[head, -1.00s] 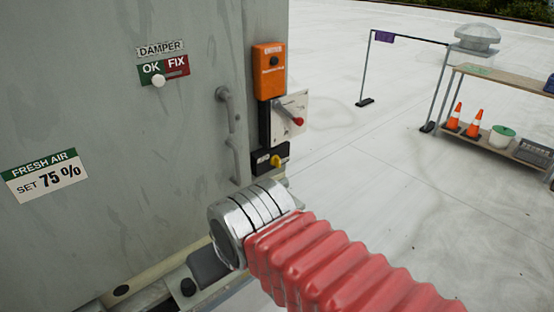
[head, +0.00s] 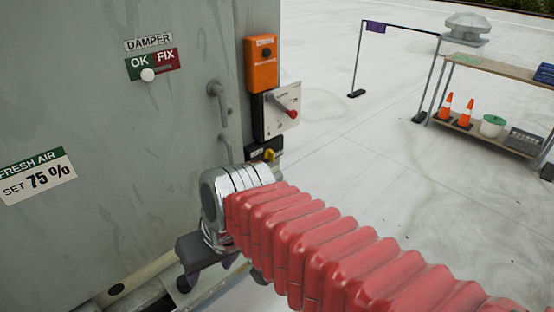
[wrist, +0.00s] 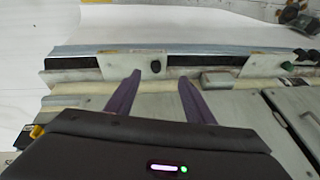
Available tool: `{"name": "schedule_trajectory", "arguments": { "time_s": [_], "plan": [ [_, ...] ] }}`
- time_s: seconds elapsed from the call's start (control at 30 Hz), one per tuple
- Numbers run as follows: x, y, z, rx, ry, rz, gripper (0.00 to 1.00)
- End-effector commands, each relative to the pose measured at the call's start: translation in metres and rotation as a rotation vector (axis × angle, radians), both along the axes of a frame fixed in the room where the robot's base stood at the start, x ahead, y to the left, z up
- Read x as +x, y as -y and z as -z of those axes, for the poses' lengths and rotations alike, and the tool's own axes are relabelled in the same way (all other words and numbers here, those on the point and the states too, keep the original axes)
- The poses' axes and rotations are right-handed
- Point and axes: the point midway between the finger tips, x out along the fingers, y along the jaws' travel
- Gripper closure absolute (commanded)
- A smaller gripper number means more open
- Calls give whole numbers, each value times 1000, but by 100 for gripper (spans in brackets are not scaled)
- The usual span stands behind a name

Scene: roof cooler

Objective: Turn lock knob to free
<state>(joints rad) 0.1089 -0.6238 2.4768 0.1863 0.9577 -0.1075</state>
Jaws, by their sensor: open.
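A yellow knob (head: 268,154) sits on a small black block, low on the corner of the grey cabinet, partly behind my arm's silver wrist. I cannot read its position. A yellow part (wrist: 36,131), which looks like the same knob, shows at the left edge of the wrist view. My gripper (wrist: 158,76) has two purple fingers spread apart with nothing between them, pointing toward the cabinet's base rail. In the head view my gripper (head: 207,276) hangs below the wrist, lower than the knob and apart from it.
Above the knob are a white switch plate with a red-tipped handle (head: 283,109) and an orange box (head: 262,64). Grey door handles (head: 220,110) stick out beside them. The base rail (wrist: 110,66) runs beyond my fingers. Open roof lies right; a shelf (head: 490,140) stands farther off.

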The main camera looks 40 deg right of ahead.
Motion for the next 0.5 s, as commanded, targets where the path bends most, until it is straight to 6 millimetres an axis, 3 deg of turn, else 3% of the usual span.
{"name": "schedule_trajectory", "arguments": {
  "time_s": [0.2, 0.5],
  "plan": [
    [13, -1, 22, 213, -118, 81, 52],
    [48, 10, 33, 544, -148, 198, 52]
  ]
}}
